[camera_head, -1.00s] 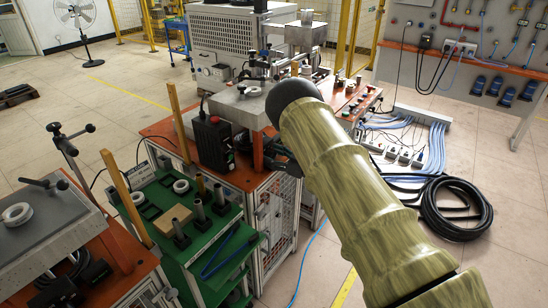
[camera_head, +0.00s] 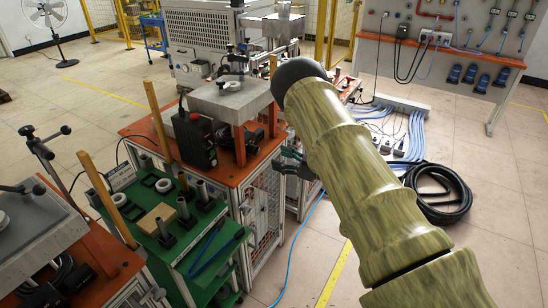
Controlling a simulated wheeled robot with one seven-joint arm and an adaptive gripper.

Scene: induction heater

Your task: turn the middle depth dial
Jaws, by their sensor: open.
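I cannot make out the middle depth dial. A large grey machine with a louvred side (camera_head: 202,38) stands at the back, with small round controls low on its front. A grey block (camera_head: 212,103) sits on the orange-topped bench (camera_head: 238,176), with a round metal part on top. A dark box with a red button (camera_head: 194,138) stands beside it. My gripper (camera_head: 289,164) shows partly at the bench's right edge, with dark open fingers and nothing seen between them. My thick patterned arm hides the rest of it and part of the machines behind.
A green shelf unit (camera_head: 222,212) with rings, posts and blue-handled tools stands at the front left, near another grey-topped bench (camera_head: 38,232). Black cable coils (camera_head: 447,212), a power strip and a blue hose lie on the floor. Open floor lies at the right.

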